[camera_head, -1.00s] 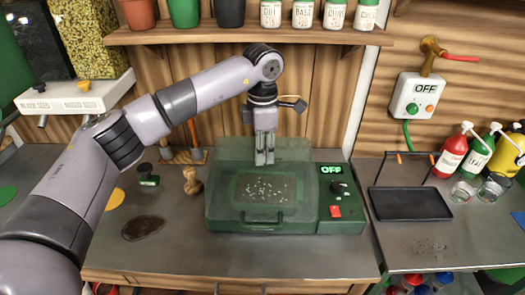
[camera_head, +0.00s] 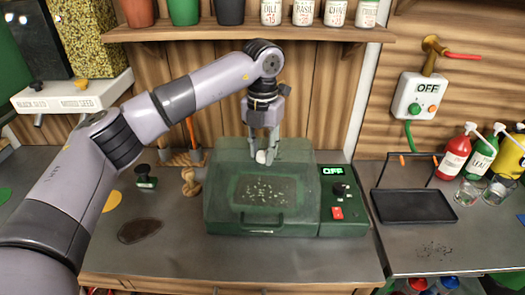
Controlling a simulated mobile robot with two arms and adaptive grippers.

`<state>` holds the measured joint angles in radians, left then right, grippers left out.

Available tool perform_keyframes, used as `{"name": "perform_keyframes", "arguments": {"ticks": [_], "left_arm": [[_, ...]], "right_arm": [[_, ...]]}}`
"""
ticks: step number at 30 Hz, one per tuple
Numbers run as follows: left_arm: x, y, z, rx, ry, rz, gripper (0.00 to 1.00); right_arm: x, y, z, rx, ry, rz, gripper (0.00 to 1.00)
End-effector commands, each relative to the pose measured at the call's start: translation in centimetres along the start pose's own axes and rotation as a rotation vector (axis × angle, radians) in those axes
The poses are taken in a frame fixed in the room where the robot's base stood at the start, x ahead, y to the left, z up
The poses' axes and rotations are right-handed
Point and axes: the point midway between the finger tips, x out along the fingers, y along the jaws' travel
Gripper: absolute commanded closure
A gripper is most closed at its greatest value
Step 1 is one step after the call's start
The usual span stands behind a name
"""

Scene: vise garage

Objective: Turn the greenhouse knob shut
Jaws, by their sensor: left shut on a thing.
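The greenhouse (camera_head: 225,205) is a dark green box with a clear lid, shut, on the metal bench. Small pale specks show on the dark panel inside. A small pale knob (camera_head: 262,157) shows at the top rear of its lid. My left gripper (camera_head: 266,157) points down from above and is shut on this pale knob, its fingers partly hiding it. The control panel (camera_head: 328,212) at the greenhouse's right side has a display (camera_head: 333,171) reading OFF, a black dial (camera_head: 340,188) and a red switch (camera_head: 337,213). My right gripper is not in view.
A shelf (camera_head: 240,33) with pots and labelled jars runs above. A black stamp (camera_head: 145,178) and a wooden stamp (camera_head: 190,182) stand left of the greenhouse. A black tray (camera_head: 410,205), spray bottles (camera_head: 453,155) and glasses are on the right bench.

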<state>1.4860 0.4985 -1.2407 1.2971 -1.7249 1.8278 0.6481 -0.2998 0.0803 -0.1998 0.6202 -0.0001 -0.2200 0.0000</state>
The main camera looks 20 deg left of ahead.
Motion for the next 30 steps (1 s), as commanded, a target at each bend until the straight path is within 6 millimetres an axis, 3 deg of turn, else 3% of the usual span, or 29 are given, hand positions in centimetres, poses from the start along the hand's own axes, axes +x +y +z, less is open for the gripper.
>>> {"name": "perform_keyframes", "arguments": {"ticks": [15,30], "left_arm": [[-0.01,-0.04,0.03,-0.347,-0.001,-0.001,1.0],[-0.07,-0.03,0.05,-0.415,-0.002,-0.002,1.0]], "right_arm": [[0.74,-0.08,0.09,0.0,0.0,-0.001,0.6],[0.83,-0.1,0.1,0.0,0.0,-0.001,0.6]]}}
